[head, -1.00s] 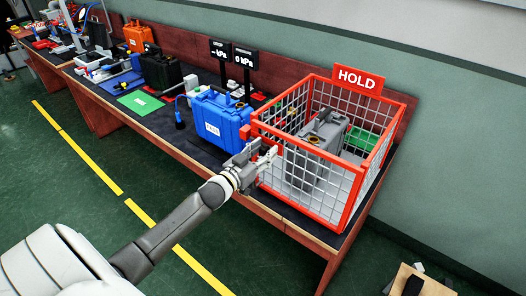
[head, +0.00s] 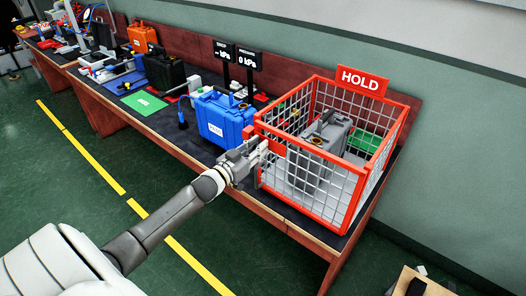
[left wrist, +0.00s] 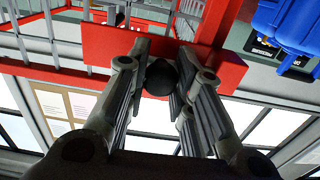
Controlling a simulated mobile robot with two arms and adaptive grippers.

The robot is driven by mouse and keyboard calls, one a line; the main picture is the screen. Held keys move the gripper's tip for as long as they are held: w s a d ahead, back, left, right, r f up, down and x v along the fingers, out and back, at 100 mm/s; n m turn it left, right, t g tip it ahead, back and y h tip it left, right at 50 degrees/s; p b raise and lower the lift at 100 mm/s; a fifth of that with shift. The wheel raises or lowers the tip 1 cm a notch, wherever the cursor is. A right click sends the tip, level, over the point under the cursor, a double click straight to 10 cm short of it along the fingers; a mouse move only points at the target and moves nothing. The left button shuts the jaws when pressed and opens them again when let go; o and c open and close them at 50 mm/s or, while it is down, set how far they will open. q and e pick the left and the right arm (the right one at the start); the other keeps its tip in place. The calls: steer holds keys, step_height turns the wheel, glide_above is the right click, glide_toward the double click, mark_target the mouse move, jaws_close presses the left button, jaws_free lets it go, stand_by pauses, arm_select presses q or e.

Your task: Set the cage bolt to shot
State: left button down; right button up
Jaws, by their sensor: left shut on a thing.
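The red wire cage (head: 322,215) stands on the bench under a red HOLD sign (head: 361,80). A red plate shows at its left front corner, and in the left wrist view this plate (left wrist: 105,42) lies just beyond my fingers. My left gripper (head: 257,155) is at that corner. It is shut on the cage bolt's dark round knob (left wrist: 161,77), which sits between the fingertips in the left wrist view. The bolt's shaft is hidden, so its position cannot be told. My right gripper is not in view.
A grey case (head: 318,150) is inside the cage. A blue case (head: 222,117) stands close to the left of the gripper. Floor in front of the bench is clear.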

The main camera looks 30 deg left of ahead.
arm_select(q)
steer(key=c, duration=1.6)
jaws_free()
steer(key=shift+a+r, duration=0.1)
steer(key=shift+a, duration=0.1)
steer(key=o, duration=0.4)
steer(key=shift+a, duration=0.1)
steer(key=shift+c, duration=0.2)
steer(key=shift+s, duration=0.15)
steer(key=shift+s, duration=0.2)
steer(key=s, duration=1.1)
steer(key=shift+s+a, duration=0.2)
steer(key=shift+a, duration=0.25)
